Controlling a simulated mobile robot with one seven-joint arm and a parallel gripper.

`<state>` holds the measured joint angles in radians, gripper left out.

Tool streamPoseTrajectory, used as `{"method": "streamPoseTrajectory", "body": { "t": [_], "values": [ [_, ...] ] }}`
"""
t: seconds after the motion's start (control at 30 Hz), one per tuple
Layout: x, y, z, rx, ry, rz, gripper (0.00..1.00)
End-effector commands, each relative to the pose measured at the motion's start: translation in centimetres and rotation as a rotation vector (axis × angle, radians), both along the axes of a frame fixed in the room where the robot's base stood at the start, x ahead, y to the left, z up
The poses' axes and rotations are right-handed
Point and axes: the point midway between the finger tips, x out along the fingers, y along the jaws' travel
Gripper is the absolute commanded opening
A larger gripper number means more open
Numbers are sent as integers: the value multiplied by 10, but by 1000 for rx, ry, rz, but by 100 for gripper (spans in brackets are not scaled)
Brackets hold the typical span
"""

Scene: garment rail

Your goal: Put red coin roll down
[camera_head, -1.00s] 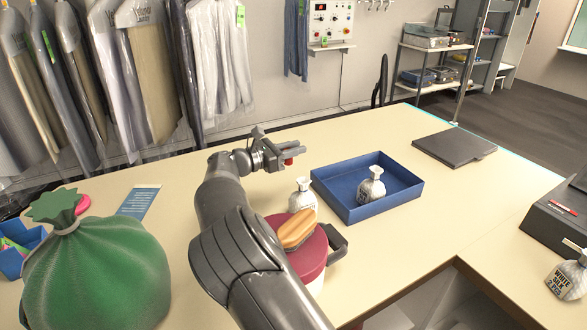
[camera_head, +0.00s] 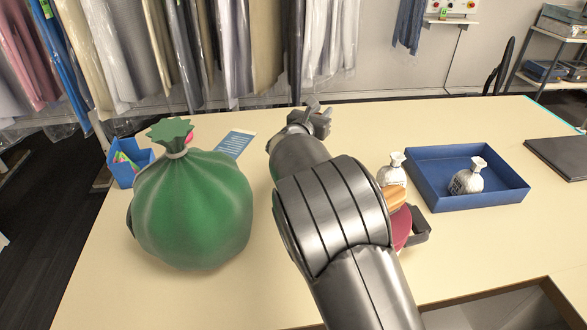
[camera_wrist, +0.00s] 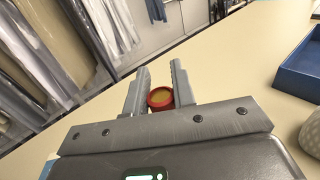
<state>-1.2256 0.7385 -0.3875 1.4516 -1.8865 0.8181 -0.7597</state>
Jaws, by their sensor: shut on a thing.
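My gripper (camera_wrist: 159,90) is shut on the red coin roll (camera_wrist: 160,98), which shows in the wrist view as a red ring with a yellowish end between the two fingers. In the head view my gripper (camera_head: 318,115) is over the back part of the cream table (camera_head: 450,120). The roll is hidden there. I cannot tell its exact height above the table.
A green sack (camera_head: 195,205) stands left of my arm, with a blue bin (camera_head: 128,165) and a blue-and-white card (camera_head: 234,144) near it. Garments hang behind.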

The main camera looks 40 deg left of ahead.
Motion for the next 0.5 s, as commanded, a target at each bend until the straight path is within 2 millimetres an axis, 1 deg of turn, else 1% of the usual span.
{"method": "streamPoseTrajectory", "body": {
  "t": [0.03,0.1,0.2,0.37,0.47,0.5],
  "values": [
    [-11,12,-7,-4,1,54,0],
    [-24,25,-15,-3,1,119,0],
    [-38,39,-24,-3,-2,188,0],
    [-53,51,-34,0,-2,250,0],
    [-56,53,-47,-3,-1,263,0],
    [-56,53,-55,-5,-1,265,0]
  ]
}}
